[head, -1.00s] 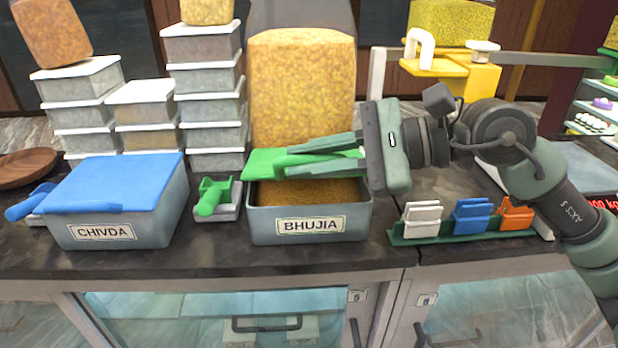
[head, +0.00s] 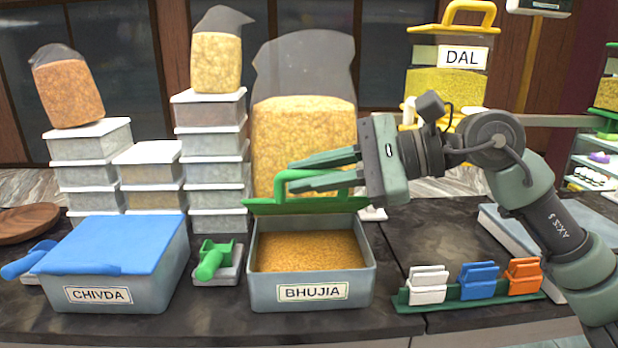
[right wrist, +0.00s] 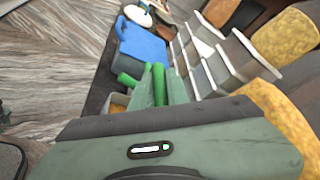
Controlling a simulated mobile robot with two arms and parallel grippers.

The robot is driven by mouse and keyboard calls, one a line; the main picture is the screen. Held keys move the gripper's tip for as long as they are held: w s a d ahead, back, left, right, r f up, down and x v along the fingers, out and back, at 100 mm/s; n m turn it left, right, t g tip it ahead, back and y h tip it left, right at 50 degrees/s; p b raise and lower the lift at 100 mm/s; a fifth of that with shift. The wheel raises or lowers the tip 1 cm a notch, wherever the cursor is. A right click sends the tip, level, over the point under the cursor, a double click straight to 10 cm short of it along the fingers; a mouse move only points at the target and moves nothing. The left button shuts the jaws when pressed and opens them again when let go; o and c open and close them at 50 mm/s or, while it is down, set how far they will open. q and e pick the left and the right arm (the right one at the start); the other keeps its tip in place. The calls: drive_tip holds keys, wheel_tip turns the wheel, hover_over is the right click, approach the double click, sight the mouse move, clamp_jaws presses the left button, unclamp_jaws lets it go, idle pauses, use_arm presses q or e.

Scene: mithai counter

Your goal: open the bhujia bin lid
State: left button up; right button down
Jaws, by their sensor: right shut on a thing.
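The bhujia bin (head: 311,292) is a grey box labelled BHUJIA, on the dark counter in the middle of the head view. Its green lid (head: 306,205) is raised at the back edge, and the golden bhujia (head: 305,257) inside shows. My right gripper (head: 296,174) comes in from the right and is shut on the lid's green handle (head: 291,178). In the right wrist view the green handle (right wrist: 158,82) shows between the fingers, and most of the bin is hidden. My left gripper is in neither view.
The chivda bin (head: 97,294) with a blue lid stands at left, with a green scoop (head: 211,262) between the bins. Stacked containers (head: 211,144) and a large bag of snack (head: 303,135) stand behind. Coloured clips (head: 478,282) stand in a green rack at right.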

drive_tip(key=shift+w, duration=0.1)
drive_tip(key=c, duration=1.4)
unclamp_jaws()
drive_tip(key=shift+b+v, duration=1.65)
drive_tip(key=shift+v, duration=2.3)
